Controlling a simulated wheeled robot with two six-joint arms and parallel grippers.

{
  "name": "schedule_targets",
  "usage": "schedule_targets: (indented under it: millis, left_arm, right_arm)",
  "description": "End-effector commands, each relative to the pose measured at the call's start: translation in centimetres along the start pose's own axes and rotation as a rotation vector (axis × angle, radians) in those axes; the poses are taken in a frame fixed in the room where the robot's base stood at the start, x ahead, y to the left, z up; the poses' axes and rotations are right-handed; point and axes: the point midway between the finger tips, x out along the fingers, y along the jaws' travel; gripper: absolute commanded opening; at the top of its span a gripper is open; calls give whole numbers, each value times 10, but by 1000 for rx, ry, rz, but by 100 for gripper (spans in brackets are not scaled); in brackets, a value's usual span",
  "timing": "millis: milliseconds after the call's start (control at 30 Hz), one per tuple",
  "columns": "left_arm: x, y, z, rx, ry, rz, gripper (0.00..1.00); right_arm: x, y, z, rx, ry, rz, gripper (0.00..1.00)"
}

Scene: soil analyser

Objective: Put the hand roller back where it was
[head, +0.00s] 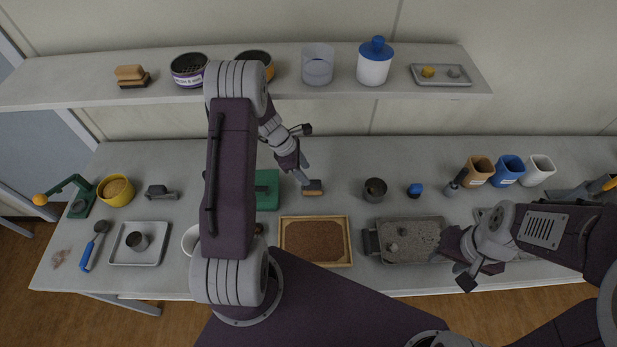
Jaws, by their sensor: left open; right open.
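I cannot tell for certain which thing is the hand roller. A small tool with a dark handle and a pale end (455,183) lies on the bench left of the brown cup and looks most like it. My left gripper (307,180) is open, low over the middle of the bench, close to a small wood-and-dark block (313,188); contact between them is unclear. My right gripper (443,257) is open at the right end of the grey stone-filled tray (415,221). Its fingertips are small and partly hidden.
A wood-framed soil tray (348,253) stands at the front middle. A dark cup (375,190) and a blue-capped item (415,190) stand behind the grey tray. Brown (478,171), blue (508,170) and white (538,170) cups stand right. A shelf (220,98) overhangs the back.

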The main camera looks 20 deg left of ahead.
Motion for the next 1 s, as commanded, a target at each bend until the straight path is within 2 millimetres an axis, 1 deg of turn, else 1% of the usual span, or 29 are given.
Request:
schedule_targets:
  millis: [100, 167, 233, 267, 300, 367, 400, 467, 500, 600, 633, 700, 767, 967, 1000]
  left_arm:
    - [-3, 0, 0, 4, 1, 0, 49]
    - [-7, -4, 4, 46, 9, -5, 49]
    - [-19, -19, 15, 199, 38, -20, 49]
    - [-27, -29, 22, 305, 58, -31, 49]
    - [-39, -46, 31, 483, 90, -50, 49]
    - [-59, -77, 42, 789, 139, -90, 49]
    - [-71, -96, 47, 993, 171, -115, 49]
    - [-87, -124, 50, 1285, 212, -158, 49]
    - [-96, -140, 50, 1461, 236, -184, 49]
    - [-111, -170, 46, 1796, 277, -240, 49]
    - [-113, -175, 45, 1864, 286, -252, 49]
    - [-117, -183, 42, 1963, 296, -272, 49]
    - [-118, -186, 41, 1998, 300, -280, 49]
    - [-117, -185, 41, 1997, 300, -281, 49]
    - [-115, -185, 40, 1996, 300, -281, 49]
  right_arm:
    - [0, 0, 0, 0, 0, 0, 43]
    - [0, 0, 0, 0, 0, 0, 43]
    - [0, 0, 0, 0, 0, 0, 43]
    - [0, 0, 0, 0, 0, 0, 43]
    - [0, 0, 0, 0, 0, 0, 43]
    - [0, 0, 0, 0, 0, 0, 43]
    - [0, 0, 0, 0, 0, 0, 43]
    - [0, 0, 0, 0, 0, 0, 43]
    - [0, 0, 0, 0, 0, 0, 43]
    - [0, 0, 0, 0, 0, 0, 43]
    - [0, 0, 0, 0, 0, 0, 43]
    - [0, 0, 0, 0, 0, 0, 43]
    - [0, 0, 0, 0, 0, 0, 43]
    - [0, 0, 0, 0, 0, 0, 43]
    - [3, 0, 0, 0, 0, 0, 43]
